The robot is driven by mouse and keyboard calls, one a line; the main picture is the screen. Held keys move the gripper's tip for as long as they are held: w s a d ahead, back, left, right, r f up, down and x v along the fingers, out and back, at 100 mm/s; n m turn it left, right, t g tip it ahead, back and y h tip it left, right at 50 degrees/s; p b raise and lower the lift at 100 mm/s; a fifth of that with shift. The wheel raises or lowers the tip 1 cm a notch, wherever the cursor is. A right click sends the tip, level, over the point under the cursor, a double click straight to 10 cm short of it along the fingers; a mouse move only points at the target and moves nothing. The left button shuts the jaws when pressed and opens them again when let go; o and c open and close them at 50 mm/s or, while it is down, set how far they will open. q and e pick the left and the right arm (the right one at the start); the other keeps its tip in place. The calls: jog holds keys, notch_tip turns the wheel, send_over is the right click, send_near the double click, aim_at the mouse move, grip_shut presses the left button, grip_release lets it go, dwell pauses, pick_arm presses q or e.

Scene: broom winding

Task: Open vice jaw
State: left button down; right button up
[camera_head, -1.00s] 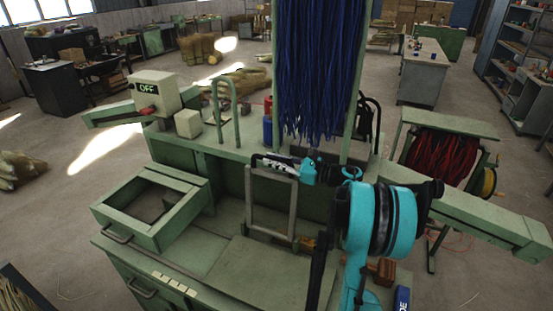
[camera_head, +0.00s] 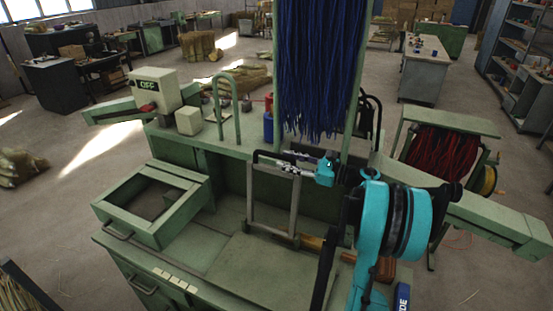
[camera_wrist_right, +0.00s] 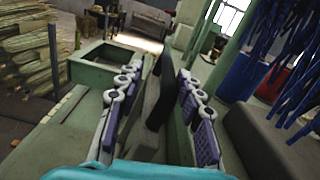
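A grey upright frame with a black top bar (camera_head: 250,195) stands on the green machine bench; I take it to be the vice jaw's handle, though the jaw itself I cannot make out. My right gripper (camera_head: 285,167) is at the top of this frame, its arm coming from the right. In the right wrist view my gripper (camera_wrist_right: 160,105) has its two purple-padded fingers apart, with a dark bar (camera_wrist_right: 159,92) between them. The bar lies nearer the right finger; I cannot tell whether it touches. My left gripper is not in view.
A green open-topped box (camera_head: 152,205) is on the bench at left. Blue bristles (camera_head: 318,70) hang above and behind my right gripper. A control box marked OFF (camera_head: 153,88) stands behind left. A red bristle reel (camera_head: 440,155) is at right.

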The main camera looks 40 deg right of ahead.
jog(key=v, duration=0.7)
dwell(0.3)
